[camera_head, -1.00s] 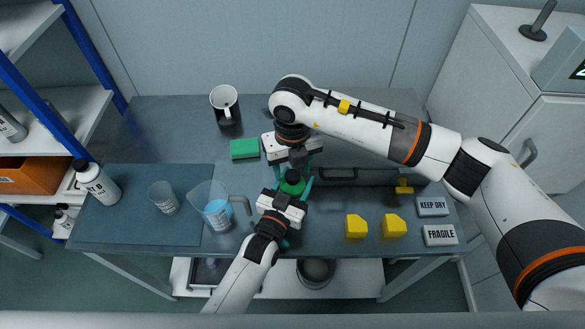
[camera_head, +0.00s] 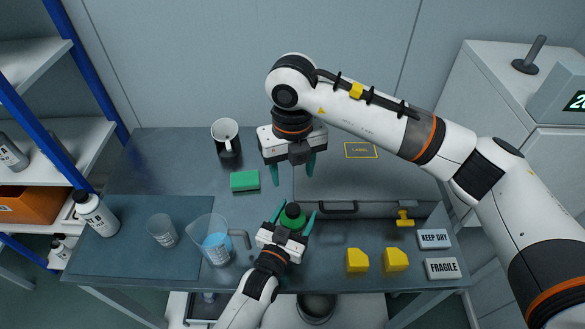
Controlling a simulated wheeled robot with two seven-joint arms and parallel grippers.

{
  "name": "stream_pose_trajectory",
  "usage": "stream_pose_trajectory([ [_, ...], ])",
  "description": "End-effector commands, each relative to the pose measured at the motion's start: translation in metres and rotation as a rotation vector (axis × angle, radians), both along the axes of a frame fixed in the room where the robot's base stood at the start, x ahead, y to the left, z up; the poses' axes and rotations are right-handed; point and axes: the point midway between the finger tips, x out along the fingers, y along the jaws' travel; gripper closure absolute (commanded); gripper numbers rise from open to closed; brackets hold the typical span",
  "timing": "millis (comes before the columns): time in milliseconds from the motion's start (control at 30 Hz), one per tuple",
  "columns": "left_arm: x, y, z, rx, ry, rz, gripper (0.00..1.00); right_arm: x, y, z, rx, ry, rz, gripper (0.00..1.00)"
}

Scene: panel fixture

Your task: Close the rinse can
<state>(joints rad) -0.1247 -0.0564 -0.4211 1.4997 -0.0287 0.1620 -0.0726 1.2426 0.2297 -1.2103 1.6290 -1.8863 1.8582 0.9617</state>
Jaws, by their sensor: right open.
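The rinse can is a small green can (camera_head: 291,222) with a black cap (camera_head: 292,209) on its top, upright near the middle of the bench. How tightly the cap sits cannot be told. My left gripper (camera_head: 297,214) comes from the front, its green fingers on both sides of the can's body and shut on it. The gripper hides the can's lower part. My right gripper (camera_head: 292,179) is open and empty above and behind the can, fingers pointing down, clear of the cap.
A measuring jug (camera_head: 214,240), a beaker (camera_head: 162,230) and a white bottle (camera_head: 96,214) are left. Two yellow blocks (camera_head: 357,260) and signs (camera_head: 435,239) are right. A labelled panel (camera_head: 361,170) lies behind.

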Motion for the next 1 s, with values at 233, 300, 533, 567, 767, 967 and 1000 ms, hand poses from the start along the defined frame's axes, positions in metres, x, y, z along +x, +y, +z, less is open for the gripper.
stream_pose_trajectory([
  [233,0.0,0.0,0.0,0.0,0.0,0.0,0.2,0.0,0.0,0.0,0.0,0.0,0.0,0.45],
  [300,0.0,0.0,0.0,0.0,0.0,0.0,0.2,0.0,0.0,0.0,0.0,0.0,0.0,0.45],
  [533,-0.019,0.008,-0.003,0.001,0.003,0.0,0.2,0.0,0.0,-0.004,0.0,0.0,0.0,0.45],
  [567,-0.024,0.011,-0.002,0.002,0.001,0.0,0.2,0.0,0.0,-0.005,0.0,0.0,0.0,0.45],
  [767,-0.064,0.028,-0.003,0.001,0.003,0.0,0.2,0.0,0.0,-0.012,0.0,0.0,0.0,0.45],
  [967,-0.096,0.043,-0.002,0.002,0.001,0.0,0.2,0.0,0.0,-0.017,0.0,0.0,0.0,0.45],
  [1000,-0.1,0.044,-0.002,0.001,0.002,0.0,0.2,0.0,0.0,-0.018,0.0,0.0,0.0,0.45],
])
